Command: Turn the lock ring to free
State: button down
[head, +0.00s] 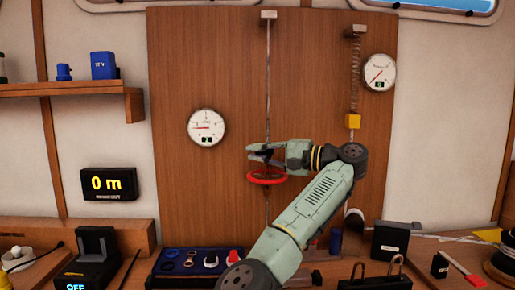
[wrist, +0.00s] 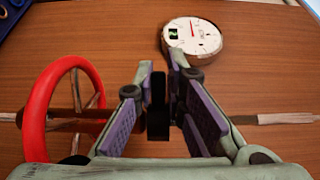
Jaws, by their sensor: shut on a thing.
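A red ring-shaped handwheel (head: 266,178) sits around a thin vertical rod (head: 268,80) on the wooden panel. The handwheel shows at the left in the wrist view (wrist: 36,112), with spokes to its hub. My gripper (head: 258,153) is just above the handwheel, reaching in from the right with its fingers around the rod line. In the wrist view, its fingers are shut on a small dark part (wrist: 158,108), apart from the red handwheel. The dark part may be the lock ring; its markings and turn position are hidden.
A round gauge (head: 206,127) is left of the rod, and another gauge (head: 379,72) is at upper right. A blue tray (head: 172,265) and loose items crowd the bench below.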

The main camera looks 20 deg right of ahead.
jog(key=shift+s+f+n+g+y, duration=0.1)
jog(key=shift+f+n+g+y, duration=0.15)
jog(key=shift+n+g+y, duration=0.35)
jog(key=c, duration=1.7)
grip_release()
jog(key=shift+r, duration=0.1)
jog(key=v, duration=1.2)
jog(key=shift+r, duration=0.1)
